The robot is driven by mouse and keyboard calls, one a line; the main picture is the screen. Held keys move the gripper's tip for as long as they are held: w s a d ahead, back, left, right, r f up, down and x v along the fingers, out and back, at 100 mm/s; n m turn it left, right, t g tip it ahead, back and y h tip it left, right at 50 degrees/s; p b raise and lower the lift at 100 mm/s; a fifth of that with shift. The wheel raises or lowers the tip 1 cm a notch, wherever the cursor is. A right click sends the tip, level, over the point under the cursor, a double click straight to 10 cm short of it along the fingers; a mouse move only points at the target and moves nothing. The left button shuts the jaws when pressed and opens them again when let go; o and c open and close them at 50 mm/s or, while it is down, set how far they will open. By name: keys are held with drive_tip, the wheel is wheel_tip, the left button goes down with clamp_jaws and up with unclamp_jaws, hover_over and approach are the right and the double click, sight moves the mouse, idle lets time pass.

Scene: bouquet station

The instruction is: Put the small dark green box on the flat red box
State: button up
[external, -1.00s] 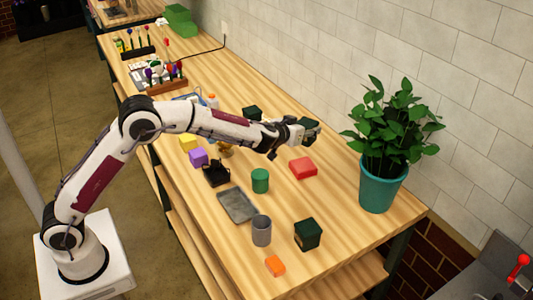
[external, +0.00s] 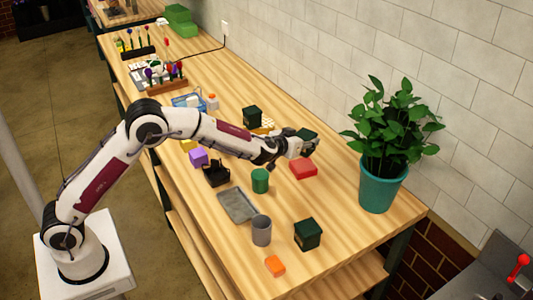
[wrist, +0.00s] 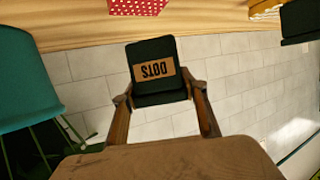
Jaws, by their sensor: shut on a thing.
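My gripper (wrist: 160,94) is shut on the small dark green box (wrist: 152,55), which carries a tan label reading DOTS. In the external view the held box (external: 307,134) is in the air at my gripper (external: 305,143). The flat red box (external: 303,169) lies on the wooden table, just below and in front of the gripper in the picture. In the wrist view the red box (wrist: 138,6) shows white dots at the top edge, apart from the held box. Its far part is cut off there.
Another dark green box (external: 252,117) stands left of the gripper, and one (external: 307,234) stands near the front. A potted plant (external: 378,185) is to the right, by the tiled wall. A green cylinder (external: 260,180), grey cup (external: 261,230) and grey tray (external: 237,206) are nearby.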

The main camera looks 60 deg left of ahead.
sight(304, 151)
drive_tip(key=shift+f, duration=0.9)
drive_tip(key=shift+f, duration=0.1)
drive_tip(key=shift+f, duration=1.75)
drive_tip(key=shift+f, duration=0.2)
drive_tip(key=o, duration=1.1)
drive_tip(key=shift+o, duration=0.2)
drive_tip(key=shift+r, duration=0.2)
drive_tip(key=v, duration=1.2)
